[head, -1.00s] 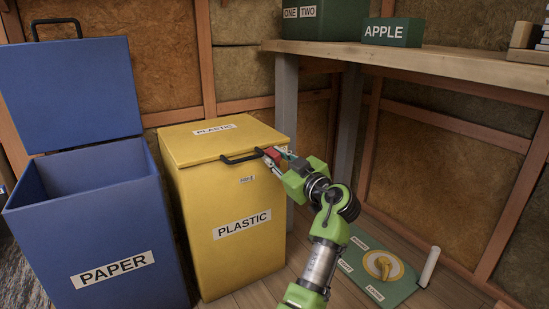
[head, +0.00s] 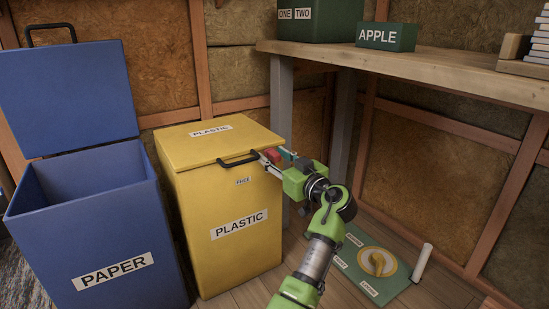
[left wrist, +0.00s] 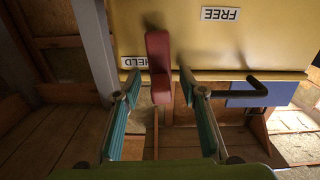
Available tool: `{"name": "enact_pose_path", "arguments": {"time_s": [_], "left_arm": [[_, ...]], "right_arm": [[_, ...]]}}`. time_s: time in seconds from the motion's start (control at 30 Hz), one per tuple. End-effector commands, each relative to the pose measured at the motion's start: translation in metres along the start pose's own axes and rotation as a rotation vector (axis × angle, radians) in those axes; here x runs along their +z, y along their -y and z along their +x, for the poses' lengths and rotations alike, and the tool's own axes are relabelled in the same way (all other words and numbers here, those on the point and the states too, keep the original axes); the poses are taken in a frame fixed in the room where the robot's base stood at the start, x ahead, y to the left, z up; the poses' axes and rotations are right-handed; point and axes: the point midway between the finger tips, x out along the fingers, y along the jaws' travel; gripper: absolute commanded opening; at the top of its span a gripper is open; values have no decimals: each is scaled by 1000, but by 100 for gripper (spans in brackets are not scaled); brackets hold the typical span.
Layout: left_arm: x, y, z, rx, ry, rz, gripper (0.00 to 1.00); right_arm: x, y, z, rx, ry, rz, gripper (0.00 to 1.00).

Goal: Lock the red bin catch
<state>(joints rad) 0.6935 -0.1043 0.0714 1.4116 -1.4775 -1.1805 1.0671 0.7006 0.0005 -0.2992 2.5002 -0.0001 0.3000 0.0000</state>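The yellow PLASTIC bin (head: 205,245) stands in the middle of the head view with its lid down. Its red catch (head: 272,156) is at the front right, beside the black lid handle (head: 238,160). In the left wrist view the red catch (left wrist: 159,62) lies over the bin front next to the HELD label (left wrist: 134,62), away from the upside-down FREE label (left wrist: 220,13). My left gripper (head: 276,159) is at the catch. In the wrist view its fingers (left wrist: 160,88) are apart on either side of the catch, with visible gaps. My right gripper is not seen.
An open blue PAPER bin (head: 95,240) stands at left. A wooden workbench (head: 420,70) with grey legs is close behind and right of my left arm.

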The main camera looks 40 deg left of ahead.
Motion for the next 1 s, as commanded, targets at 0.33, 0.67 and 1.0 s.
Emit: {"name": "enact_pose_path", "arguments": {"time_s": [0.33,0.67,1.0], "left_arm": [[1,0,-5,0,2,-2,38],[1,0,-56,0,3,-2,38],[0,0,-75,-2,1,-1,38]], "right_arm": [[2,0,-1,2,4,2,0],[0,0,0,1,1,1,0],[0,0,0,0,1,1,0]]}}
